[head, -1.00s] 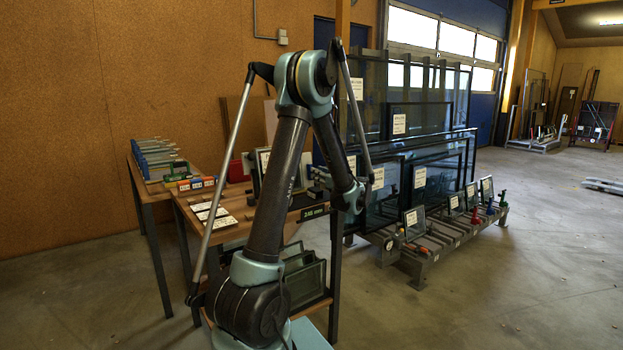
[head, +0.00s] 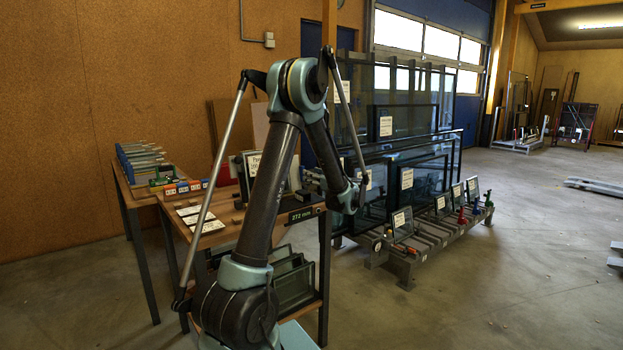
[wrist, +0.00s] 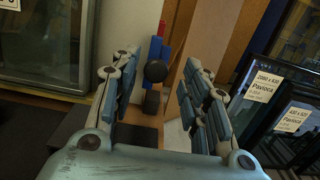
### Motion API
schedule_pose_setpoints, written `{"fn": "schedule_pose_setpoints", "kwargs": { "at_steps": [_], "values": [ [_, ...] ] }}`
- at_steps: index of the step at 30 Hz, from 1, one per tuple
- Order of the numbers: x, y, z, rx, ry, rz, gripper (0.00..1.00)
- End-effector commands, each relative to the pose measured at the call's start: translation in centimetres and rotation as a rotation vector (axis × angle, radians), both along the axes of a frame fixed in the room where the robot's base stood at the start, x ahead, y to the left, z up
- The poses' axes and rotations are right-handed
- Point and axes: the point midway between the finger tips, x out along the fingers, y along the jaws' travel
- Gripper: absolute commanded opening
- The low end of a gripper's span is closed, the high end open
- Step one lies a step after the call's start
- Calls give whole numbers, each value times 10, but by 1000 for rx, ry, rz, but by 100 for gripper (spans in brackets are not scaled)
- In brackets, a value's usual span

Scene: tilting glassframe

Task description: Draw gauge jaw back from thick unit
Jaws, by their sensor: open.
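The gauge's dark display (head: 306,213) on the front edge of the bench seems to read 272 mm. A framed glass unit with a white label (head: 252,163) stands upright behind it; a glass unit also shows at the left of the wrist view (wrist: 45,42). My gripper (wrist: 158,76) is open, with its padded fingers on either side of a round black knob (wrist: 155,71). Blue and red parts (wrist: 157,47) show just beyond the knob. I cannot tell whether the fingers touch it. In the head view my arm partly hides the gauge and the jaw.
The bench (head: 208,236) carries white cards and coloured blocks (head: 188,187). A rack of labelled glass panes (head: 405,178) stands close on the right, with small units and clamps on its low beams (head: 420,240). The concrete floor (head: 530,270) at right is largely clear.

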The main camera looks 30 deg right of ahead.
Motion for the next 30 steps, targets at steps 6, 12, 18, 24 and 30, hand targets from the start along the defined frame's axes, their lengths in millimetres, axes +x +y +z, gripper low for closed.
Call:
{"fn": "schedule_pose_setpoints", "kwargs": {
  "at_steps": [6,12,18,24,30],
  "values": [
    [-34,-4,0,0,0,-5,42],
    [-73,-7,-1,0,1,-6,42],
    [-101,-9,-1,0,1,-4,42],
    [-112,-9,-1,0,1,-3,42],
    [-113,-9,-1,0,1,-2,42]
  ]
}}
